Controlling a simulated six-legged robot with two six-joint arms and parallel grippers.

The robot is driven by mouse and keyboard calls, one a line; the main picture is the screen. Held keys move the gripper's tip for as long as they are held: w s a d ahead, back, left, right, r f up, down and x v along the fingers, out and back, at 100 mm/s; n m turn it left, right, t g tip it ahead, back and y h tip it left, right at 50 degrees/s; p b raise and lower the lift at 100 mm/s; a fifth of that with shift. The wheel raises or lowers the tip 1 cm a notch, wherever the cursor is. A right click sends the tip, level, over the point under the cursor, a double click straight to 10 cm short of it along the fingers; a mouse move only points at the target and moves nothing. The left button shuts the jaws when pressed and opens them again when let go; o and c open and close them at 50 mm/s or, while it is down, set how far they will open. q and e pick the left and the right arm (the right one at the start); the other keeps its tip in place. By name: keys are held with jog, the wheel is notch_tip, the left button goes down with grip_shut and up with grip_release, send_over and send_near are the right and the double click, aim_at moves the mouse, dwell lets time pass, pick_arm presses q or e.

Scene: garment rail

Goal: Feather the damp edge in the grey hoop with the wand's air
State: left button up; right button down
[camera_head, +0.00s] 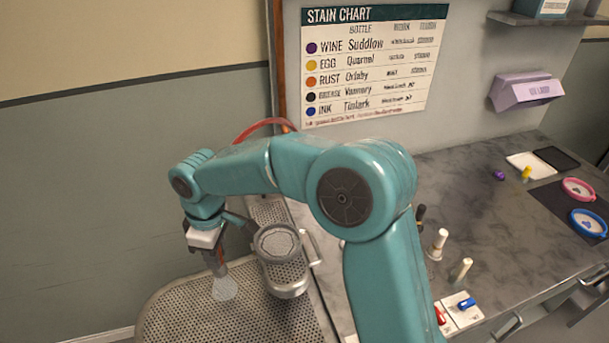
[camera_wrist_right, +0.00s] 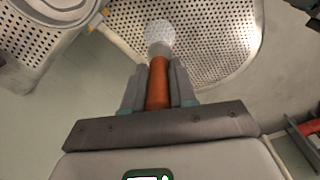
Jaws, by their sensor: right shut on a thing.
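My right gripper (camera_head: 220,258) is shut on the wand, left of the grey hoop and above the perforated board. In the right wrist view the gripper (camera_wrist_right: 158,82) has its fingers on both sides of the wand's orange-brown handle (camera_wrist_right: 157,92). The wand's pale round head (camera_head: 224,289) points down toward the board; it also shows in the wrist view (camera_wrist_right: 159,34). The grey hoop (camera_head: 259,252) lies on a small perforated stand, apart from the wand. A pale cloth shows inside it; I cannot make out a damp edge. My left gripper is not in view.
The large perforated board (camera_head: 180,312) lies below the wand. A stain chart (camera_head: 375,65) hangs behind.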

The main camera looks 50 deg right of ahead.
jog(key=s+d+r+n+y+p, duration=0.1)
jog(key=s+d+r+n+p, duration=0.25)
jog(key=d+r, duration=0.4)
jog(key=s+d+r+n+y+p, duration=0.15)
jog(key=s+d+r+p, duration=0.3)
jog(key=d, duration=0.65)
jog(key=shift+t+h, duration=0.3)
jog(key=shift+h, duration=0.15)
jog(key=f+b, duration=0.5)
jog(key=shift+w+f, duration=0.25)
jog(key=shift+w, duration=0.15)
jog(key=shift+s, duration=0.15)
